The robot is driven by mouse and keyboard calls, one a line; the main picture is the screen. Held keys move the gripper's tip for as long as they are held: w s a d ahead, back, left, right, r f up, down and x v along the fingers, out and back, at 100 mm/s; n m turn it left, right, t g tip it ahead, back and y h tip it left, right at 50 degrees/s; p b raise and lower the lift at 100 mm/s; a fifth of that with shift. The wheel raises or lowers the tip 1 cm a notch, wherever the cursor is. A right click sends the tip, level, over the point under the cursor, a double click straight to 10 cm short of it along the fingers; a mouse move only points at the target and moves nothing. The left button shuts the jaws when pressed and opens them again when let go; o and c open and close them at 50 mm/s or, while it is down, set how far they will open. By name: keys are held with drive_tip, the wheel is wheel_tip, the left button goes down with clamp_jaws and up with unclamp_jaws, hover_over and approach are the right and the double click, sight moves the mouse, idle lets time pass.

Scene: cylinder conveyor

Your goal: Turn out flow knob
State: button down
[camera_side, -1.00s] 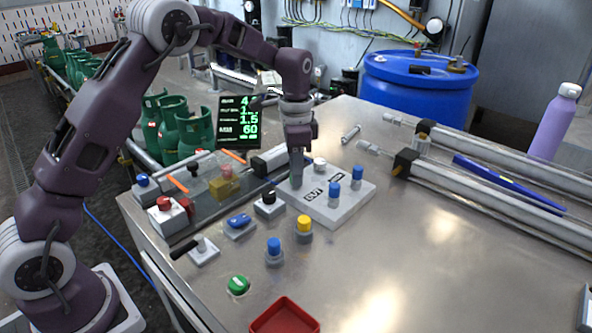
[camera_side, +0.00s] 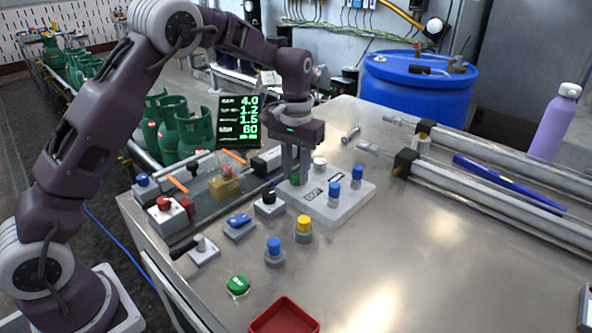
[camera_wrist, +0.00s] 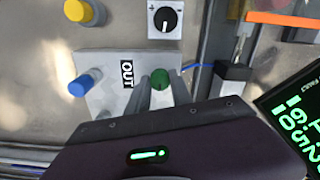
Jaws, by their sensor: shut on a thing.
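A grey plate (camera_side: 347,207) with an "OUT" label (camera_side: 312,195) stands on the steel table. A green knob (camera_side: 294,180) sits on its left end, beside that label. My gripper (camera_side: 294,178) points down from above, with one finger on each side of the green knob, and is shut on it. In the wrist view, the green knob (camera_wrist: 160,84) shows between my two fingertips (camera_wrist: 161,90), close to the "OUT" label (camera_wrist: 127,75). My fingers partly hide the knob. Two blue knobs (camera_side: 333,194) and a white-topped knob (camera_side: 319,163) also stand on the plate.
A black dial (camera_side: 268,199), a yellow knob (camera_side: 304,228) and a blue knob (camera_side: 274,251) stand left and in front of the plate. A lit readout (camera_side: 238,120) stands behind. A red tray (camera_side: 284,318) lies at the front.

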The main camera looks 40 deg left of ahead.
sight(296, 176)
drive_tip(key=n, duration=0.5)
drive_tip(key=shift+n, duration=0.4)
idle(0.4)
drive_tip(key=c, duration=1.1)
unclamp_jaws()
drive_tip(key=shift+c, duration=0.2)
wheel_tip(296, 176, up, 7)
drive_tip(key=shift+r, duration=0.1)
